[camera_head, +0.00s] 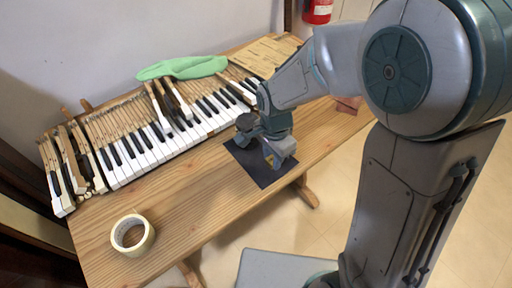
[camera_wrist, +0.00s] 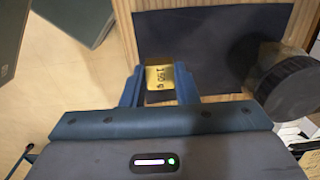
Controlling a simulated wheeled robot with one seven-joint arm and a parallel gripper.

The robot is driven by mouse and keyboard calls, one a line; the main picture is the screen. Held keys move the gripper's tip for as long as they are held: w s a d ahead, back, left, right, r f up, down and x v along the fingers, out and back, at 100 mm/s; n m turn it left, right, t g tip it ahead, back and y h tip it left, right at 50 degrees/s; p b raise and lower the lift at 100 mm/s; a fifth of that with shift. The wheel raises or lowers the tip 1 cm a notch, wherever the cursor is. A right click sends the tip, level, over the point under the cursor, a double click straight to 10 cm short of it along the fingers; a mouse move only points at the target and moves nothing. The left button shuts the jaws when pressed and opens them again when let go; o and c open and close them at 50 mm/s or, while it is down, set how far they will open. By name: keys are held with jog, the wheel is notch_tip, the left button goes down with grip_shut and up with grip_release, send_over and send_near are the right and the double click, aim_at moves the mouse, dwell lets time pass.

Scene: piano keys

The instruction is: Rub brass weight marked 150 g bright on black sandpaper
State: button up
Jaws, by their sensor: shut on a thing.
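The brass weight (camera_wrist: 163,78) shows in the wrist view as a small gold block with dark "150" lettering on its upper face. My gripper (camera_wrist: 160,90) is shut on it, with a blue finger on each side. The black sandpaper (camera_wrist: 205,40) lies flat on the wooden table behind the weight. In the head view the sandpaper (camera_head: 258,170) is at the table's front edge, and my gripper (camera_head: 273,160) is over it. There the weight is hidden by the fingers. I cannot tell whether the weight touches the sandpaper.
Loose piano keys (camera_head: 150,130) lie in rows along the back of the wooden table (camera_head: 190,195). A dark round object (camera_wrist: 290,85) is close right of my gripper in the wrist view.

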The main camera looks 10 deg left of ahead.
aim_at(272, 160)
jog(key=shift+r+p, duration=1.2)
jog(key=shift+r, duration=0.7)
